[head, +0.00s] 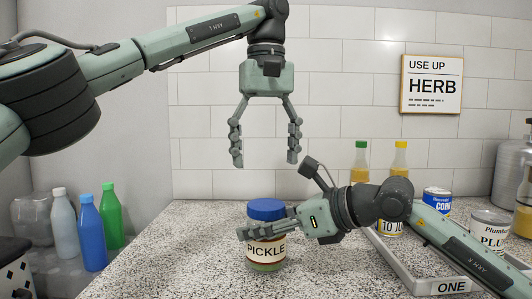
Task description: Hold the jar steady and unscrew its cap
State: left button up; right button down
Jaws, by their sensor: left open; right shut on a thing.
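The jar (266,254) stands upright on the speckled counter, with a cream label reading PICKLE and greenish contents at its base. Its blue cap (266,207) sits on top and looks level. My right gripper (262,228) comes in from the right and is shut on the jar's body, just under the cap. One finger crosses the front of the jar above the label; the finger behind is mostly hidden. My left gripper (265,161) points down, open and empty, above the cap with a clear gap between.
At right a grey tray (428,287) labelled ONE stands near cans, including a blue-labelled can (437,200) and a plum can (489,229). Yellow-capped (400,158) and green-capped bottles (361,160) stand behind my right arm. Blue (92,235) and green bottles (111,217) stand left. The counter left of the jar is clear.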

aim_at(266, 204)
pick_arm(q)
jog(key=m, duration=0.7)
jog(key=shift+f+m, duration=0.2)
jog(key=shift+m, duration=0.4)
notch_tip(266, 204, down, 8)
jog(key=shift+r, duration=0.2)
